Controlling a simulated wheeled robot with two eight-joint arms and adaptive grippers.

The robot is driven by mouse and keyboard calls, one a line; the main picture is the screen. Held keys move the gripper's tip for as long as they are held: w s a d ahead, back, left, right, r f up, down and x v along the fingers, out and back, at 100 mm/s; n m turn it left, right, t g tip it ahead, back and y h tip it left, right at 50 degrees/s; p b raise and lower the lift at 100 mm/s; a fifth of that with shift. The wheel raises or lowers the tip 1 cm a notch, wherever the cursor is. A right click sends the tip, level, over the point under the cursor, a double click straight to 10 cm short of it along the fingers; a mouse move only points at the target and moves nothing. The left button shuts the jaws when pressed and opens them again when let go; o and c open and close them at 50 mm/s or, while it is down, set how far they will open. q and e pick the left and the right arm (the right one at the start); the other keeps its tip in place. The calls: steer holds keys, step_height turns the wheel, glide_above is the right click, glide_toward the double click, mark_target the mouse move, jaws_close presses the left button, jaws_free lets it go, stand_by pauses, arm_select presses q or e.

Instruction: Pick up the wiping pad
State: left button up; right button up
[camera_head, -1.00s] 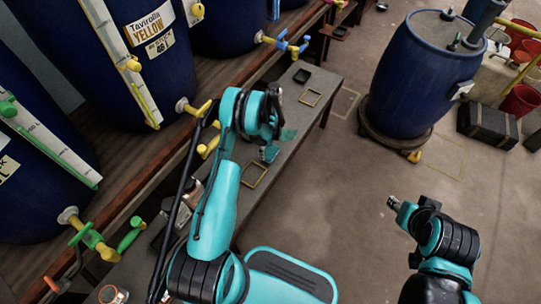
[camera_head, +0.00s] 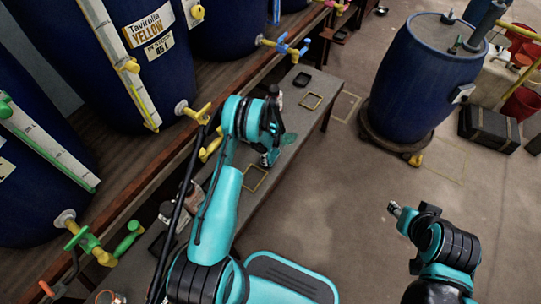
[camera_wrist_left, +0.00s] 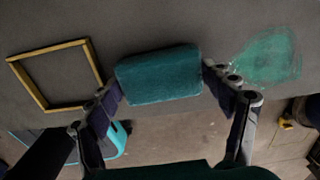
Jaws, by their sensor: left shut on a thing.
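The wiping pad (camera_wrist_left: 159,74) is a teal block in the left wrist view. It sits between the two fingertips of my left gripper (camera_wrist_left: 162,76), which is shut on its two ends. In the head view my left gripper (camera_head: 269,158) is over the narrow grey bench, and the pad is hard to make out there. Whether the pad touches the bench is not clear. My right gripper (camera_head: 394,209) is over the floor at the right, away from the bench; its fingers are too small to read.
A green smear (camera_wrist_left: 268,55) is on the bench beside the pad. A yellow frame outline (camera_wrist_left: 58,75) lies on the other side. A black tray (camera_head: 301,79) and another yellow outline (camera_head: 311,101) are farther along. Blue vats with taps line the left; a blue drum (camera_head: 416,80) stands right.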

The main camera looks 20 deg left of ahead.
mark_target(273, 155)
arm_select(q)
steer(key=shift+r, duration=0.5)
steer(key=r+p, duration=0.1)
steer(key=r, duration=0.1)
steer(key=d+r+p, duration=0.1)
steer(key=r, duration=0.1)
steer(key=shift+w+d+p, duration=0.1)
steer(key=shift+w+p, duration=0.15)
steer(key=shift+p, duration=0.05)
steer(key=w+d+r+p, duration=0.3)
steer(key=w+d+r, duration=0.1)
steer(key=d, duration=0.5)
steer(key=shift+d+r, duration=0.25)
steer(key=shift+r, duration=0.65)
